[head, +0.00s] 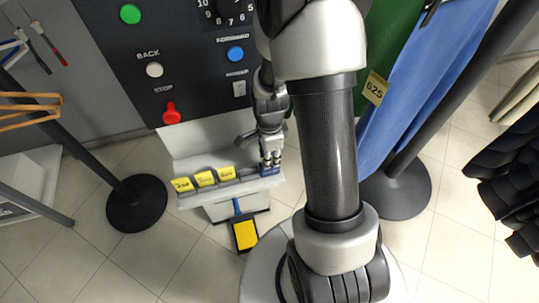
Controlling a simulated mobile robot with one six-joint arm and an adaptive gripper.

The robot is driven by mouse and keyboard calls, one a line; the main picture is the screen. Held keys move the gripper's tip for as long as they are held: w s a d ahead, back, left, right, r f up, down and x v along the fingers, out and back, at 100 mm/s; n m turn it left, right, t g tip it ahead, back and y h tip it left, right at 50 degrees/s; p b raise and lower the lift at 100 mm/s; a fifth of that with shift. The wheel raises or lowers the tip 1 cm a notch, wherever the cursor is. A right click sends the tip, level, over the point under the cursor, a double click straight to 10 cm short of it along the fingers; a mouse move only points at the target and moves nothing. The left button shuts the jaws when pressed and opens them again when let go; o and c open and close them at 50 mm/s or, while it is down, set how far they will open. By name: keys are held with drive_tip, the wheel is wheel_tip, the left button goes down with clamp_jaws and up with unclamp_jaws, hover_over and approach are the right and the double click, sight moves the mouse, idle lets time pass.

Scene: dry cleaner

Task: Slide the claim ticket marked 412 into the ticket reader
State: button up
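Several yellow tickets (205,178) stand in a row on the grey ledge (190,201) below the control panel. Their printed numbers are too small to read surely, so I cannot tell which is 412. My gripper (270,152) points down at the right end of this ledge, right of the tickets. A small dark blue object (270,169) shows just under its fingers; whether they touch it is unclear. The fingers are too small and partly covered to show if they are open. I cannot identify the ticket reader with certainty.
The control panel (185,65) has green, white and blue buttons and a red stop knob (171,114). A black and yellow item (245,234) lies below the ledge. Black stand bases (137,204) flank it.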

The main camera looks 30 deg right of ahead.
idle(0.3)
wheel_tip(320, 180, up, 12)
drive_tip(key=s+a+r+n+t, duration=0.2)
drive_tip(key=s+a+r+n, duration=0.3)
drive_tip(key=r+n, duration=0.3)
drive_tip(key=s+a+r+n+t, duration=0.2)
drive_tip(key=s+a+r+n, duration=0.3)
drive_tip(key=n, duration=0.8)
drive_tip(key=s+r, duration=0.3)
drive_tip(key=shift+s+a+r+t, duration=0.15)
drive_tip(key=shift+s+a+t, duration=0.15)
drive_tip(key=shift+a, duration=0.05)
